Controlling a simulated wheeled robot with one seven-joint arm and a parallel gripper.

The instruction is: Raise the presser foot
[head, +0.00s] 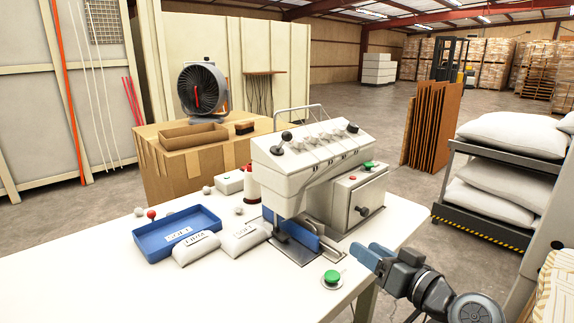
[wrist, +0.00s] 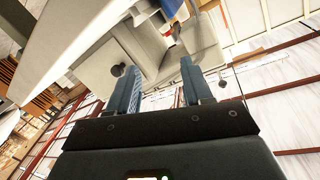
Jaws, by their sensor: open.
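The white sewing machine (head: 305,160) stands on the white table, with a row of grey knobs and black ball-ended levers (head: 286,136) on its sloped top. A dark upright part, seemingly the presser foot (head: 277,228), hangs under its left end above a metal plate (head: 292,250); it is too small to tell whether it is up or down. My gripper (head: 372,254) is open and empty at the table's right edge, right of the machine and apart from it. In the wrist view my gripper (wrist: 165,86) points at the machine's pale body (wrist: 150,45).
A white box with a black knob (head: 362,211) adjoins the machine's right side. A green button (head: 332,278) sits on the table front. A pillow rack (head: 490,198) stands right. The table's front left is clear.

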